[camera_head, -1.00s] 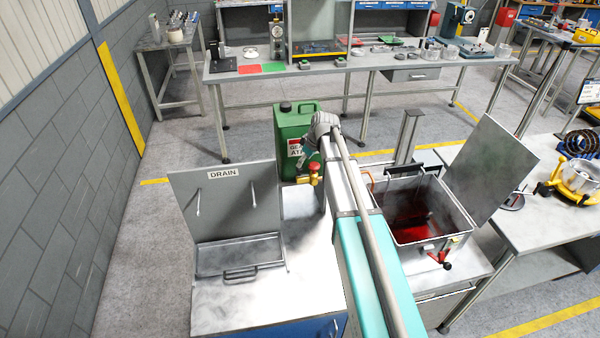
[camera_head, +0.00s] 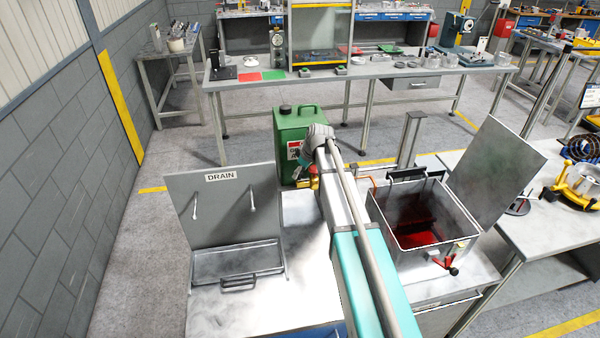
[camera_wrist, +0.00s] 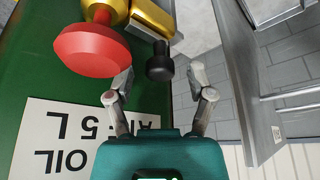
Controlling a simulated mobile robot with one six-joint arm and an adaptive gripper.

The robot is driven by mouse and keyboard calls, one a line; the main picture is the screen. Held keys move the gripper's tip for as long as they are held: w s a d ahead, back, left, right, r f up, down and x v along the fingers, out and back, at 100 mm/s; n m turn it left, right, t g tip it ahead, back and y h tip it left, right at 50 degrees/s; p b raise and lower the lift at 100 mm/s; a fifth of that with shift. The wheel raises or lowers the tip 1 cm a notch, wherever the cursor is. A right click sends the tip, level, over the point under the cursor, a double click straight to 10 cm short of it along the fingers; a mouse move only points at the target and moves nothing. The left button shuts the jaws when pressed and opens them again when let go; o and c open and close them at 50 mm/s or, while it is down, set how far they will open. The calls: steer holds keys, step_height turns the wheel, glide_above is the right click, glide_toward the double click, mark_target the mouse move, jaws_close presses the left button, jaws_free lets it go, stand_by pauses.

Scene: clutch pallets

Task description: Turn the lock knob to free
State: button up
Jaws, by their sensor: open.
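A brass fitting (camera_wrist: 150,15) with a large red mushroom-shaped knob (camera_wrist: 92,50) and a small black knob (camera_wrist: 160,60) shows at the top of the wrist view. I take the black knob for the lock knob. My gripper (camera_wrist: 161,72) is open, with one finger on each side of the black knob. The knob lies near the line between the fingertips; I see no clear contact. In the head view the fitting (camera_head: 314,183) is partly hidden behind my wrist. The green oil canister (camera_head: 291,130) stands behind it.
The canister's white label (camera_wrist: 75,140) is close to my left finger. A DRAIN panel (camera_head: 225,205) with a tray stands left of my arm. An open metal tank (camera_head: 390,225) with red liquid is to the right. A workbench (camera_head: 345,75) is behind.

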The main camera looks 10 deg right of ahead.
jaws_close()
steer(key=shift+s+a+m, duration=0.1)
steer(key=shift+m, duration=0.3)
steer(key=m+t+h, duration=0.1)
steer(key=m, duration=0.2)
steer(key=shift+a, duration=0.1)
steer(key=m+h, duration=0.2)
steer(key=m, duration=0.3)
steer(key=m+h, duration=0.2)
steer(key=m, duration=0.3)
steer(key=shift+a, duration=0.15)
steer(key=shift+m+g+h, duration=0.5)
steer(key=shift+m+h, duration=0.2)
steer(key=shift+m, duration=1.4)
